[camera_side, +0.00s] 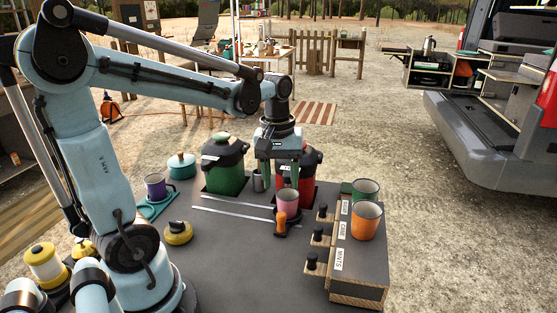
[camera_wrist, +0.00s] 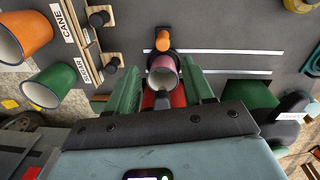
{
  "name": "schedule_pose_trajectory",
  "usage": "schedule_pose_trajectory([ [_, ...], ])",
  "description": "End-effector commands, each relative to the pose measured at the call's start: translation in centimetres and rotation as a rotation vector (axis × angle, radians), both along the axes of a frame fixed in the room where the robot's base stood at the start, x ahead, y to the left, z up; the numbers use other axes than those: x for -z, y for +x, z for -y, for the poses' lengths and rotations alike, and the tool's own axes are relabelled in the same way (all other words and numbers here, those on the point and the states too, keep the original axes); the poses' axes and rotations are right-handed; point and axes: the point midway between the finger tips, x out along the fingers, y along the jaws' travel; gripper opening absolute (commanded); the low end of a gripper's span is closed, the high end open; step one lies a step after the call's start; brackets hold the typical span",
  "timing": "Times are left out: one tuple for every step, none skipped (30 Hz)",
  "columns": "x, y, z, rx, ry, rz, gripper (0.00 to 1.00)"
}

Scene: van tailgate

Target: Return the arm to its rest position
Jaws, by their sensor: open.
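My gripper (camera_side: 279,178) hangs pointing down over the table at the end of my stretched-out arm. Its two green fingers are apart, with the gripper also in the wrist view (camera_wrist: 162,88). A pink cup (camera_side: 288,202) stands just below the fingertips in the side view. In the wrist view the pink cup (camera_wrist: 163,75) shows between and beyond the fingers, with its open mouth towards the camera. I see nothing gripped. A dark base with an orange handle (camera_side: 281,222) is next to the cup.
A green canister (camera_side: 224,168) and a red one (camera_side: 309,172) stand close behind my gripper. A wooden-edged box (camera_side: 356,255) with labels, black knobs, an orange cup (camera_side: 367,220) and a green cup (camera_side: 366,189) is to the right. Two pale rails (camera_side: 235,215) cross the table.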

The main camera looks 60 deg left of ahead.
Motion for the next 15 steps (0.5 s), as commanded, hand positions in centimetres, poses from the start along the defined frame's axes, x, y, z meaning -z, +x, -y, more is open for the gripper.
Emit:
schedule_pose_trajectory([
  [0.0,0.0,0.0,0.0,0.0,0.0,0.52],
  [0.0,0.0,0.0,0.0,0.0,0.0,0.52],
  [0.0,0.0,0.0,0.0,0.0,0.0,0.52],
  [0.0,0.0,0.0,0.001,0.0,0.0,0.52],
  [0.0,0.0,0.0,0.004,0.001,0.002,0.52],
  [0.0,0.0,0.2,0.013,0.004,0.008,0.52],
  [0.0,-0.1,0.3,0.025,0.007,0.015,0.52],
  [-0.1,-0.1,0.5,0.044,0.011,0.025,0.52],
  [-0.2,-0.2,0.9,0.076,0.02,0.046,0.52],
  [-0.2,-0.3,1.3,0.107,0.028,0.063,0.52],
  [-0.3,-0.4,1.7,0.144,0.038,0.086,0.52],
  [-0.4,-0.6,2.3,0.2,0.054,0.12,0.52],
  [-0.4,-0.7,2.8,0.246,0.069,0.149,0.52],
  [-0.5,-0.9,3.3,0.295,0.085,0.179,0.52],
  [-0.5,-1.1,3.9,0.362,0.107,0.219,0.52],
])
